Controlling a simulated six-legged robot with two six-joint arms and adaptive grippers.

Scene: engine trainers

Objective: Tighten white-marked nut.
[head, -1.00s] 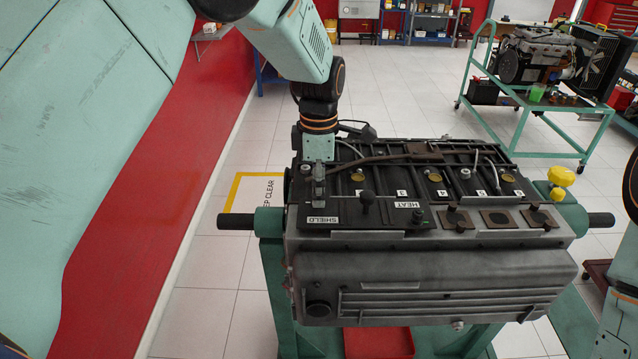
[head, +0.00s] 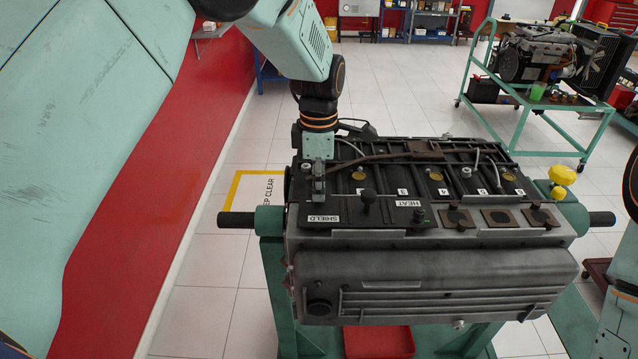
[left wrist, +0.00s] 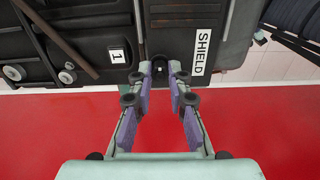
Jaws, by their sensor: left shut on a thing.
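The engine block (head: 430,275) stands on a green stand, with its dark top cover (head: 340,182) facing up. My left gripper (head: 319,198) points down at the cover's left end, just behind the SHIELD label (head: 322,219). In the left wrist view its fingers (left wrist: 162,68) are closed in around a small dark part beside the SHIELD label (left wrist: 203,50). Pale round nuts (left wrist: 67,76) show left of the fingers. I cannot tell which nut bears a white mark. My right gripper is out of view.
A black knob (head: 368,197) stands close to the right of my left gripper, near the HEAT label (head: 407,204). A green trolley (head: 480,68) with another engine stands behind right. Floor (head: 200,290) is clear to the left.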

